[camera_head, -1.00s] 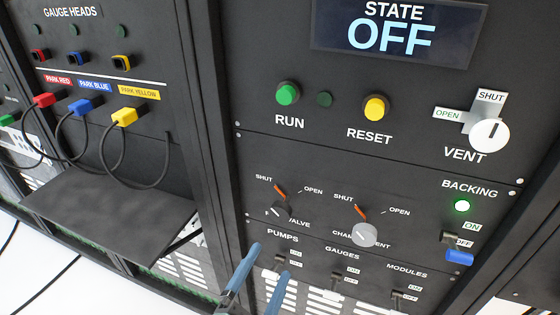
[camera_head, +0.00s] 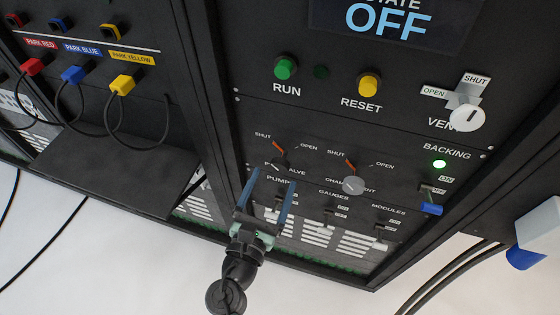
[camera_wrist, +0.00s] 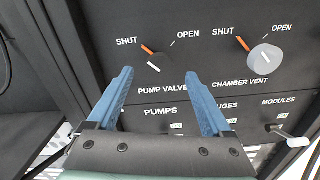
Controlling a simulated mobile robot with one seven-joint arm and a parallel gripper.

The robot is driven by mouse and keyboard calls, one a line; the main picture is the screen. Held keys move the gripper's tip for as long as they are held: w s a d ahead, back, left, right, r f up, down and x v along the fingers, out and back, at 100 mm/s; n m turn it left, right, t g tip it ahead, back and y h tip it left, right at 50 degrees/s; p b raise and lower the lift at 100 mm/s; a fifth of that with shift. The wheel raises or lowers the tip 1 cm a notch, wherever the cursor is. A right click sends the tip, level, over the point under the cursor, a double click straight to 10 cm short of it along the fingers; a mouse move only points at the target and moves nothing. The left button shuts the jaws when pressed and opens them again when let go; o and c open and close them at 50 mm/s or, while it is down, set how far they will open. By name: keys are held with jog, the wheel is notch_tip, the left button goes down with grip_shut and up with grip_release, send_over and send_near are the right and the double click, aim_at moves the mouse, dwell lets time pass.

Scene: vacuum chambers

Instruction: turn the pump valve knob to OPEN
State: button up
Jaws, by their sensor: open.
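The pump valve knob (camera_head: 277,163) is dark with a white pointer line, on the black panel between SHUT and OPEN labels. In the wrist view the knob (camera_wrist: 160,64) shows its line slanting up and left, in line with the orange mark on the SHUT side. My gripper (camera_head: 269,180) is open and empty, just below the knob in the head view, its blue fingers pointing at the panel. In the wrist view the fingertips (camera_wrist: 159,74) lie left and right of the knob's lower part. I see no contact; the remaining gap is unclear.
The grey chamber vent knob (camera_head: 353,185) is close on the right. Toggle switches (camera_head: 329,215) sit below. A black shelf (camera_head: 115,172) juts out on the left.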

aim_at(279, 169)
jog(key=x, duration=0.5)
jog(key=shift+w+d, duration=0.15)
jog(key=shift+w, duration=0.15)
grip_shut()
